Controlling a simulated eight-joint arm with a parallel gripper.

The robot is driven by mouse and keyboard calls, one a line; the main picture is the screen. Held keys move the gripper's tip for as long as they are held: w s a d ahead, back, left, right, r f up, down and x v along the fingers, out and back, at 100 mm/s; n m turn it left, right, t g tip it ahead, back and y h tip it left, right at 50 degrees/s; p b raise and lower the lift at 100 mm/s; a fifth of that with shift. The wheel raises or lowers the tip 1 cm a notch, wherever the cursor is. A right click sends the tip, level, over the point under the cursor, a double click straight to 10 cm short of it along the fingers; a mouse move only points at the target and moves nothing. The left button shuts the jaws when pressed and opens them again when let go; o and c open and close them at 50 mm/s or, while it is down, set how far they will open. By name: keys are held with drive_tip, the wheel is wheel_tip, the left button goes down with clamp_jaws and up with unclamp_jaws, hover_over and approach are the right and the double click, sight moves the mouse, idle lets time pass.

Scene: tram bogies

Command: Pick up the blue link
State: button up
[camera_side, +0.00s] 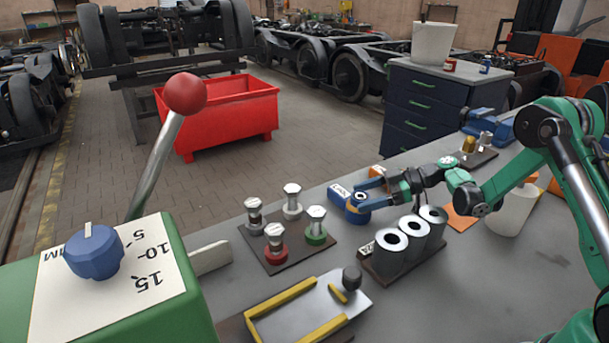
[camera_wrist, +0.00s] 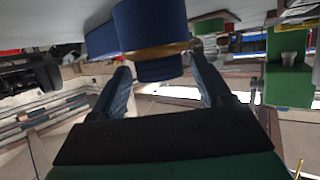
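The blue link (camera_side: 356,213) lies on the grey bench at the middle of the side view, with a white lettered label on its left part. In the wrist view the blue link (camera_wrist: 150,24) is at the top centre, with a brass-coloured ring near its lower part. My gripper (camera_side: 363,194) is at the link, reaching in from the right with blue fingers. In the wrist view my gripper (camera_wrist: 160,60) is open, with the link's lower part between or just beyond its two fingertips. A gap shows at the left finger; whether the right finger touches is unclear.
Three grey cylinders (camera_side: 410,238) stand in a rack close in front of my gripper. A dark plate (camera_side: 273,256) with several bolt-like parts is left of the link. A tray with yellow bars (camera_side: 300,308) lies in front. A lever with a red knob (camera_side: 184,93) rises at left.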

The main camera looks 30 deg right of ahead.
clamp_jaws()
drive_tip(key=shift+r, duration=0.1)
